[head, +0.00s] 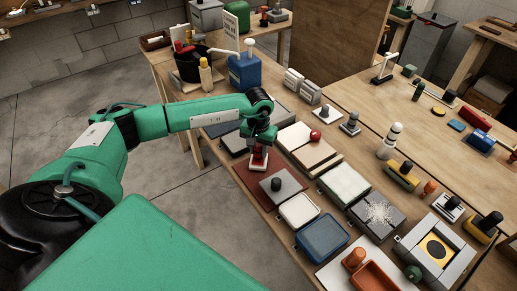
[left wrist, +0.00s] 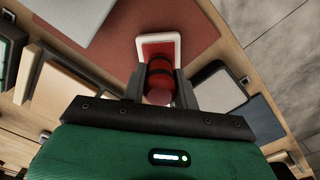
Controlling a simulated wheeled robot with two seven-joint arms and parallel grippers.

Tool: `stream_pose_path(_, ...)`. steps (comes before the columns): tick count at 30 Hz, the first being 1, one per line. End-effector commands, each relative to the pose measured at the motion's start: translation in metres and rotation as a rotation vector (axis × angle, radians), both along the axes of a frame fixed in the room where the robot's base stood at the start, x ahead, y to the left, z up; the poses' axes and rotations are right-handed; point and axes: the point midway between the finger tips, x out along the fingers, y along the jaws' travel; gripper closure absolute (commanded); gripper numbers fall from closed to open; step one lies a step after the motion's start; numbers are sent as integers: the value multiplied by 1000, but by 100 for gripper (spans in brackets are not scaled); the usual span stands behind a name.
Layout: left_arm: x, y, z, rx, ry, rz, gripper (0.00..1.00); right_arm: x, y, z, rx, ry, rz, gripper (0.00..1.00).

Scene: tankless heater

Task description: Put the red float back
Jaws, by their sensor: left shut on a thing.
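My left gripper (head: 260,138) points down over the near edge of the wooden bench. It is shut on the red float (head: 259,158), which has a red handle and a small pale-edged plate. In the left wrist view, the gripper (left wrist: 160,94) has its fingers on either side of the red handle, and the float's plate (left wrist: 158,45) shows beyond them. The float is over the left part of a dark red mat (head: 254,179); I cannot tell whether it touches it. A grey plate with a dark knob (head: 276,184) lies on the mat to the right. My right gripper is not in view.
A white tray (head: 299,210) and a blue tray (head: 323,239) lie toward the front. A pale board with a red ball knob (head: 315,135) is right of the gripper. A blue can (head: 244,75) and a black bucket (head: 188,68) stand behind. The bench is crowded.

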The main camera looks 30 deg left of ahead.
Motion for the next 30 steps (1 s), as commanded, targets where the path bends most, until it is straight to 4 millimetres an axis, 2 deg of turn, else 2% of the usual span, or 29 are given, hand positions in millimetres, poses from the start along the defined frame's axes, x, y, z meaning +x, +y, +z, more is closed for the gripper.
stream_pose_path(9,0,0,-5,0,-1,0,89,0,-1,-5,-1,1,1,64)
stream_pose_path(10,0,0,-4,0,-1,0,64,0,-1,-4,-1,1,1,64)
stream_pose_path(13,0,0,-4,0,-1,0,45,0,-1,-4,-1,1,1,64)
stream_pose_path(26,0,0,-4,0,0,0,45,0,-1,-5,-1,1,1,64)
stream_pose_path(30,1,1,5,1,-3,0,45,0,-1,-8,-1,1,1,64)
